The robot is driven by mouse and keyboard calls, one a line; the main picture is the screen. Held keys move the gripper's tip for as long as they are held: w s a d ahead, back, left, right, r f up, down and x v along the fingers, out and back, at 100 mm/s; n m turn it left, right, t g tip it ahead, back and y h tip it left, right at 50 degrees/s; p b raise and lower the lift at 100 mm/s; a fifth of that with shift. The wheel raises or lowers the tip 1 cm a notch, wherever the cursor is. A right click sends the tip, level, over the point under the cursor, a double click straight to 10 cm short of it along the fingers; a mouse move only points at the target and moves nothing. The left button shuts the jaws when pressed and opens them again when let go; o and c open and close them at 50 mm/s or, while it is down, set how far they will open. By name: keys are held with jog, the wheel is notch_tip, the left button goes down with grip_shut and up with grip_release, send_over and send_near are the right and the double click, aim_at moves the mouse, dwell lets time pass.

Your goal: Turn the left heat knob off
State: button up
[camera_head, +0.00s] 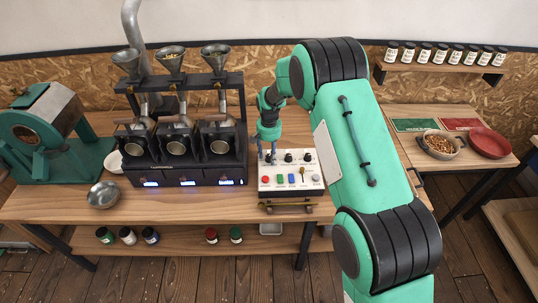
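The control panel (290,188) is a white box with a sloped face on the wooden bench, right of the sample roasters. Black knobs run along its upper row: a middle knob (288,158) and a right knob (306,158) show clearly. The left heat knob (270,159) is at the upper left, largely covered by my gripper. The fingers look slightly apart, but contact and grip are too small to tell. The knob's pointer direction is not readable.
The black roaster unit (190,172) with lit displays stands close on the left. A metal bowl (103,195) is further left. A side table at right holds a bean bowl (441,144) and red plate (489,143).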

grip_shut()
jog(key=shift+n, duration=0.3)
jog(key=n+p, duration=0.1)
jog(key=n, duration=0.3)
jog(key=shift+r, duration=0.1)
jog(key=n, duration=0.5)
jog(key=shift+n+p, duration=0.3)
jog(key=n, duration=0.3)
jog(key=shift+n, duration=0.4)
jog(key=n, duration=0.3)
jog(key=shift+n, duration=0.3)
jog(key=n, duration=0.6)
jog(key=shift+p, duration=0.4)
